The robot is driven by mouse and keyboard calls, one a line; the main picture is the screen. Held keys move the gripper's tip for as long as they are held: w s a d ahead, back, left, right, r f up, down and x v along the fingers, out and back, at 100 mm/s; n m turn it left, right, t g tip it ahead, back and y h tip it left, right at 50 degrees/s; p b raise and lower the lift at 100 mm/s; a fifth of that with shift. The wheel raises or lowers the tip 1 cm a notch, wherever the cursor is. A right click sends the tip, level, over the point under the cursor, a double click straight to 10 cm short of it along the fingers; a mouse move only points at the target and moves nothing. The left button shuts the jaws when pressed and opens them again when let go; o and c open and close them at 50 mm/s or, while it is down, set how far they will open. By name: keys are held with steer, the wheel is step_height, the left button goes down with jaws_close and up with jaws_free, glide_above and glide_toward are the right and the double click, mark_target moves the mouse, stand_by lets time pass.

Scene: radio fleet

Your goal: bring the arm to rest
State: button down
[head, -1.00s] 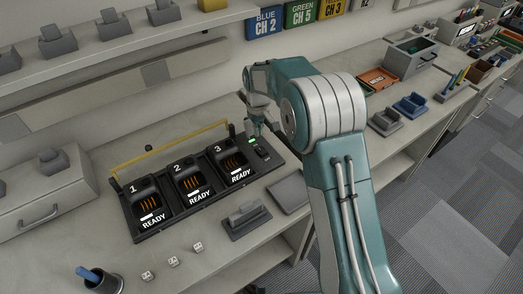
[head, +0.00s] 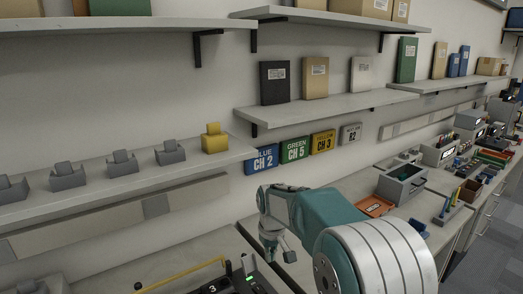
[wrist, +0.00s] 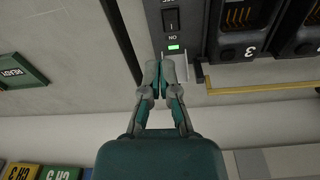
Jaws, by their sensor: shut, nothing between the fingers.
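My teal and grey arm reaches across the bench in the head view. My gripper (head: 273,247) points down at the back of the bench, by the switch end of the charger (head: 240,284). In the wrist view my gripper (wrist: 163,72) has its fingertips together with nothing between them. The tips appear beside the charger's switch panel (wrist: 171,20), where a green light is lit by the ON mark. I cannot tell whether they touch it. The charger is mostly cut off by the bottom edge of the head view.
A yellow bar (head: 183,274) runs along the charger's back. A grey open-topped box (head: 401,183) and an orange tray (head: 375,206) stand farther right.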

steer(key=s+d+r+m+t, duration=0.1)
steer(key=s+d+r, duration=0.3)
steer(key=s+r, duration=0.3)
steer(key=s+d+r+m+t, duration=0.1)
steer(key=s+d+r+m, duration=0.1)
steer(key=s+d+r, duration=0.45)
steer(key=s+d+f+m+t, duration=0.1)
steer(key=s, duration=0.7)
steer(key=s+d+f+m+t, duration=0.1)
steer(key=s, duration=0.8)
steer(key=shift+d+f+m+t, duration=0.25)
steer(key=shift+d+m+t, duration=0.05)
steer(key=shift+s, duration=0.1)
